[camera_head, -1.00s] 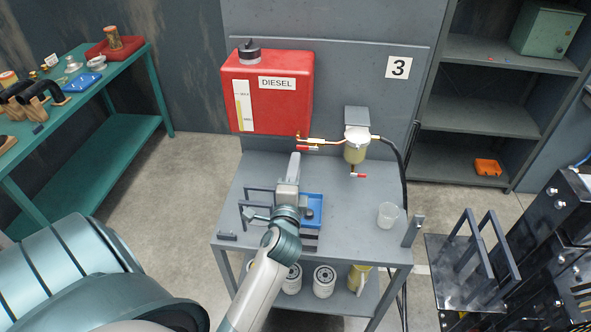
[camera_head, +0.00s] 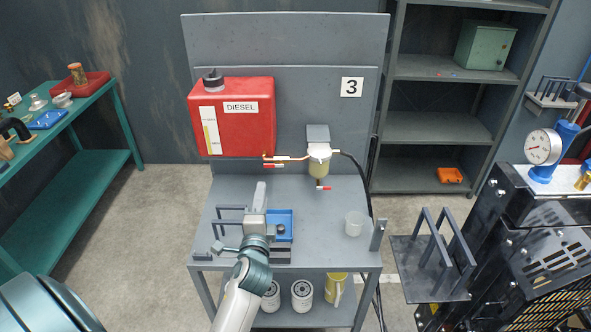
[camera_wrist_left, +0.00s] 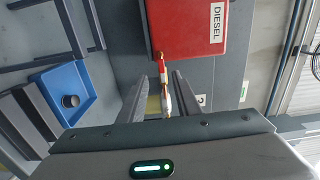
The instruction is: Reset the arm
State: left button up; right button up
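My left arm comes up from the bottom in the head view, and its gripper (camera_head: 256,205) is over the grey workbench (camera_head: 327,210), beside the blue tray (camera_head: 279,217). In the left wrist view the two fingers (camera_wrist_left: 160,90) are apart with nothing held between them. The red diesel tank (camera_wrist_left: 186,28) and its red-handled valve line show beyond the fingers. The blue tray (camera_wrist_left: 70,92) is at the left there, apart from the fingers. My right gripper is not in view.
The red diesel tank (camera_head: 232,130) and the fuel filter (camera_head: 319,160) are at the bench's back panel. A clear cup (camera_head: 354,223) stands at right. White filters (camera_head: 302,294) sit on the lower shelf. A black engine (camera_head: 535,230) stands right, a green table (camera_head: 75,170) left.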

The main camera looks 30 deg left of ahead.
pick_arm(q)
jog(key=s+d+f+n+g+h, duration=0.4)
jog(key=s+d+f+n+g, duration=0.25)
jog(key=s+f, duration=0.6)
jog(key=s+d+f+n+g+h, duration=0.25)
jog(key=s+d, duration=0.35)
jog(key=s, duration=0.4)
jog(key=s+d+f+n+g+h, duration=0.1)
jog(key=s+d+f+g+h, duration=0.2)
jog(key=s+d, duration=0.55)
notch_tip(320, 180, down, 34)
jog(key=s+a+g+b, duration=0.1)
jog(key=s+a+b, duration=0.1)
jog(key=b, duration=0.4)
jog(key=s+a+f+b, duration=0.1)
jog(key=s+f+b, duration=0.1)
jog(key=s+f, duration=0.7)
jog(key=s+a+f+g+b, duration=0.1)
jog(key=s+a+f+b, duration=0.1)
jog(key=s+f, duration=0.7)
notch_tip(320, 180, down, 5)
jog(key=shift+s+f+m+g+b, duration=0.15)
jog(key=shift+m+g+b, duration=0.15)
jog(key=shift+b, duration=0.3)
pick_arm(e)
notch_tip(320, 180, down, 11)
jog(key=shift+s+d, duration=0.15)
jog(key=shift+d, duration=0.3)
